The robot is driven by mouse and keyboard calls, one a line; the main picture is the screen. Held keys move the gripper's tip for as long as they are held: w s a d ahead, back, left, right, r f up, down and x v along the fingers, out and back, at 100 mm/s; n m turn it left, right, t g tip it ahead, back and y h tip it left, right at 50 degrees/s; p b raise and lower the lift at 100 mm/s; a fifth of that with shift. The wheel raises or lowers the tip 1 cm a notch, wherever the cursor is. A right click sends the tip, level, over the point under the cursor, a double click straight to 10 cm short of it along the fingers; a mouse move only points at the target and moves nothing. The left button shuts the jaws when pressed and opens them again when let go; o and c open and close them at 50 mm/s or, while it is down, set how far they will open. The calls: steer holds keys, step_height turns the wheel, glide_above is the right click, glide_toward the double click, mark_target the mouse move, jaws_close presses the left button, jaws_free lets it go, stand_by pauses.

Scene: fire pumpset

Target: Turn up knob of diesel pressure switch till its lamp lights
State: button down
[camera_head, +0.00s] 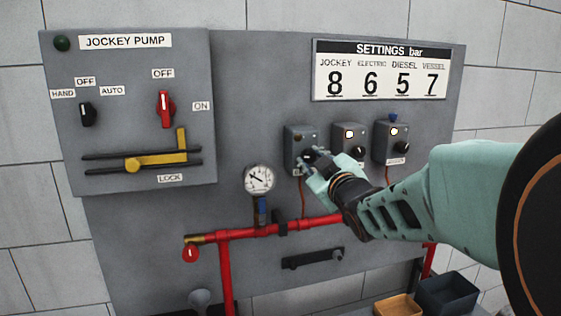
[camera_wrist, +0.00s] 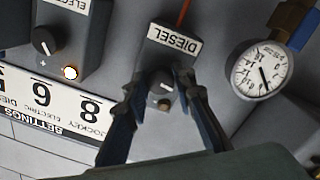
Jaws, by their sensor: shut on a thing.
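The diesel pressure switch is the grey box (camera_head: 297,134) at the left of the three boxes; its DIESEL label (camera_wrist: 174,40) reads upside down in the wrist view. My gripper (camera_head: 312,160) is at the front of this box, and its fingers (camera_wrist: 160,88) close around the dark knob (camera_wrist: 163,83) from both sides. The knob's pale mark shows between the fingers. The diesel lamp (camera_wrist: 165,104) is brown and unlit. In the head view, my gripper hides much of the knob and label.
The electric switch box (camera_head: 349,134) and the right box (camera_head: 393,131) have lit lamps. A settings sign (camera_head: 380,70) lists diesel as 5. A pressure gauge (camera_head: 259,179) is left of the diesel box, also seen in the wrist view (camera_wrist: 260,71). Red pipe (camera_head: 240,232) runs below.

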steer(key=c, duration=1.6)
jaws_free()
steer(key=shift+r+n+p, duration=0.1)
steer(key=shift+n+p, duration=0.2)
steer(key=shift+p, duration=0.15)
